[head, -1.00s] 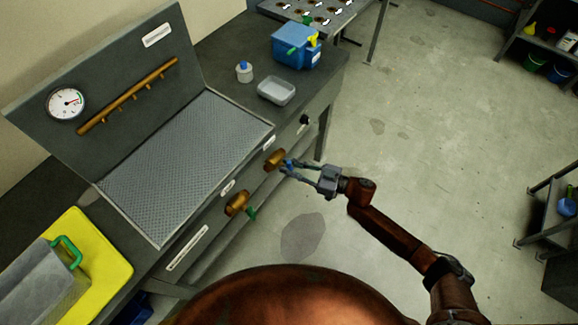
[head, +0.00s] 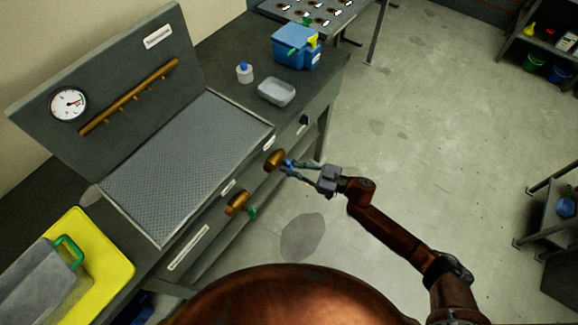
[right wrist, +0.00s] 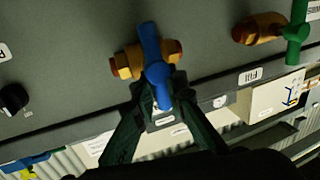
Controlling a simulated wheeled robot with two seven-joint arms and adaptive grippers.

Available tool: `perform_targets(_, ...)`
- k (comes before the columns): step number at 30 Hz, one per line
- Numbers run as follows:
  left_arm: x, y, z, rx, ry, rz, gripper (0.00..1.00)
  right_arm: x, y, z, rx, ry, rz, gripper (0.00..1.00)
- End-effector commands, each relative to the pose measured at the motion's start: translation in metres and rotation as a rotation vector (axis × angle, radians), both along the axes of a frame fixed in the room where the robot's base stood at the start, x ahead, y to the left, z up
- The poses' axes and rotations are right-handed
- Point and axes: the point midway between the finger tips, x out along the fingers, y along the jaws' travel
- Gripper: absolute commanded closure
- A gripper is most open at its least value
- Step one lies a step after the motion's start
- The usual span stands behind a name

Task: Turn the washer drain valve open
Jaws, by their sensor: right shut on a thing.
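A brass valve (head: 275,158) with a blue lever sits on the front of the grey bench. In the right wrist view the blue lever (right wrist: 153,55) crosses the brass body (right wrist: 128,63), its lower end between the fingertips. My right gripper (head: 287,168) is shut on this lever; its fingers also show in the right wrist view (right wrist: 160,92). A second brass valve (head: 237,203) has a green lever (right wrist: 298,30), with a label reading "Fill" near it. The blue valve's label is partly hidden by the fingers, so I cannot read it. My left gripper is not in view.
A black knob (head: 304,119) is on the bench front beyond the blue valve. The bench top holds a perforated tray (head: 185,165), a grey dish (head: 277,91), a small bottle (head: 244,73) and a blue box (head: 297,50). The floor (head: 420,150) right of the bench is clear.

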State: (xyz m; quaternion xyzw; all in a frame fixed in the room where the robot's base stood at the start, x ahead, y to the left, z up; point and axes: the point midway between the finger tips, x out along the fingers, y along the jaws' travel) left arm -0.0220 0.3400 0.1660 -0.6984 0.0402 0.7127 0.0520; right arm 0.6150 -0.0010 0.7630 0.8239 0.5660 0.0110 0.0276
Motion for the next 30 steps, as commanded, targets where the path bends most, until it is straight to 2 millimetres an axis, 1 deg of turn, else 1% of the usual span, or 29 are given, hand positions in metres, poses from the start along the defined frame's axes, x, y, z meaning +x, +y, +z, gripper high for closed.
perform_targets(1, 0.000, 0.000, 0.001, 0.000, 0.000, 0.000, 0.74, -0.004, 0.002, -0.004, -0.008, -0.001, 0.006, 1.00)
perform_targets(7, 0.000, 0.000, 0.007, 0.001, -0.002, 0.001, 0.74, -0.004, 0.001, -0.004, -0.043, -0.045, 0.003, 1.00)
perform_targets(11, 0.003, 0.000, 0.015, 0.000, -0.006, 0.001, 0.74, -0.005, 0.002, -0.003, -0.087, -0.106, 0.003, 1.00)
perform_targets(21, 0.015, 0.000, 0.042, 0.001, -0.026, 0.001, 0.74, -0.009, 0.004, -0.005, -0.270, -0.355, 0.002, 1.00)
perform_targets(30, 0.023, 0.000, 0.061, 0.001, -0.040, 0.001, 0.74, -0.012, 0.006, -0.009, -0.439, -0.583, 0.002, 1.00)
